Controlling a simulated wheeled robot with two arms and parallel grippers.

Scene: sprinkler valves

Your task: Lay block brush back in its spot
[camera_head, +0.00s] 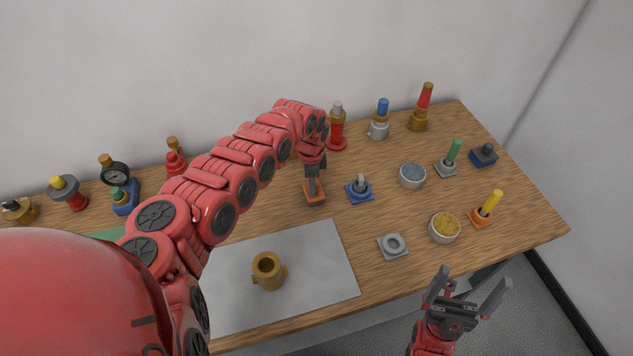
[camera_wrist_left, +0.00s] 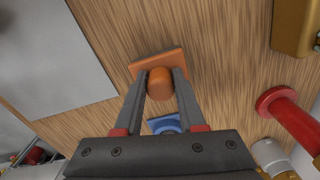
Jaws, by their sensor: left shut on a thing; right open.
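My left gripper (camera_head: 313,190) reaches over the middle of the table and points down. In the left wrist view its fingers (camera_wrist_left: 160,92) are shut on a rounded orange piece (camera_wrist_left: 160,84). A square orange plate (camera_wrist_left: 150,62) lies right beneath that piece; I cannot tell whether they are joined or touching. The plate also shows in the head view (camera_head: 314,198). No part is clearly recognisable as the block brush; the fingers hide much of the held piece. My right gripper (camera_head: 466,293) is open and empty off the table's front edge.
A blue square base (camera_head: 352,194) with a grey upright part stands just right of the left gripper. A brass valve body (camera_head: 267,274) stands on a grey mat (camera_head: 325,262). Bowls and handled pieces fill the right side. Red and brass fittings line the back.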

